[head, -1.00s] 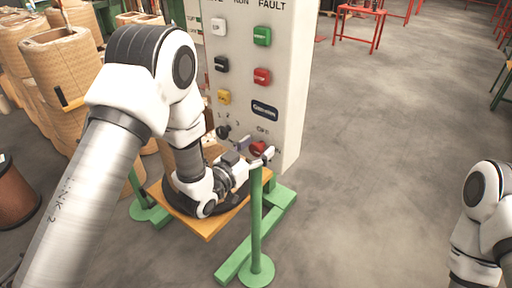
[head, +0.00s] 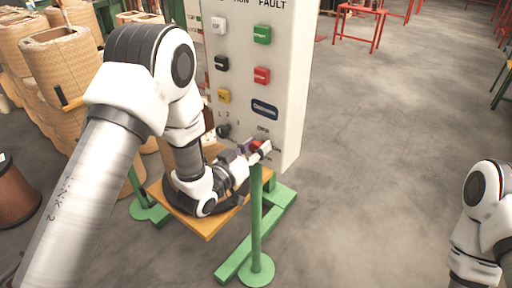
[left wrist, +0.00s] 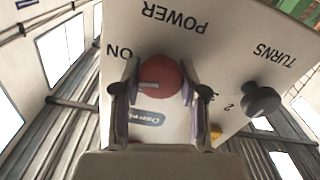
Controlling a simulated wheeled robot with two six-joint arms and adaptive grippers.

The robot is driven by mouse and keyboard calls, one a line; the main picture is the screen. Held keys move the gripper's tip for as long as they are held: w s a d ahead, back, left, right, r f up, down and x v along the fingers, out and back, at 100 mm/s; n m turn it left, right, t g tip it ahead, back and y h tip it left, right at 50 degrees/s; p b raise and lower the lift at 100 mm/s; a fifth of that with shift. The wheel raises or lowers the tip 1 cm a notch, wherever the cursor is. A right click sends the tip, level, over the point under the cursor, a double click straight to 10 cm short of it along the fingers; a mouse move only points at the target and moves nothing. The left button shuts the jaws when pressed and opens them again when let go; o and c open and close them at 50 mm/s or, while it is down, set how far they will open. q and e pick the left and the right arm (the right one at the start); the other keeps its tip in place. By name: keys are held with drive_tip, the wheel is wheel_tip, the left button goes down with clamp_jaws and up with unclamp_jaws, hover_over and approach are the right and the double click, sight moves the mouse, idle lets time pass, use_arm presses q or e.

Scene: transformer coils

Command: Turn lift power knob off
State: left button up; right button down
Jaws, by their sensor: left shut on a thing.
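The red power knob (head: 257,145) is low on the front of the light grey control panel (head: 296,90). In the left wrist view the round red knob (left wrist: 166,72) sits between the two fingers, with a pale mark on its left part. The words POWER and ON show upside down beside it. My left gripper (head: 255,150) is shut on the knob, and its fingers (left wrist: 159,88) press on both sides. My right gripper is out of view; only part of my right arm shows at the right edge.
A black TURNS knob (left wrist: 262,99) is beside the power knob. Green, red, yellow and other buttons are above, such as the green one (head: 262,35). A green post (head: 256,230) stands just in front. Coils (head: 60,55) stand at left.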

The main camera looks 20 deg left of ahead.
use_arm(q)
drive_tip(key=n, duration=0.4)
drive_tip(key=shift+n, duration=0.3)
drive_tip(key=n, duration=0.3)
drive_tip(key=shift+a+n, duration=0.1)
drive_tip(key=shift+n, duration=0.3)
drive_tip(key=n+p, duration=0.1)
drive_tip(key=n, duration=0.5)
drive_tip(key=shift+f+n, duration=0.15)
drive_tip(key=shift+n, duration=0.25)
drive_tip(key=o, duration=1.1)
drive_tip(key=v, duration=1.2)
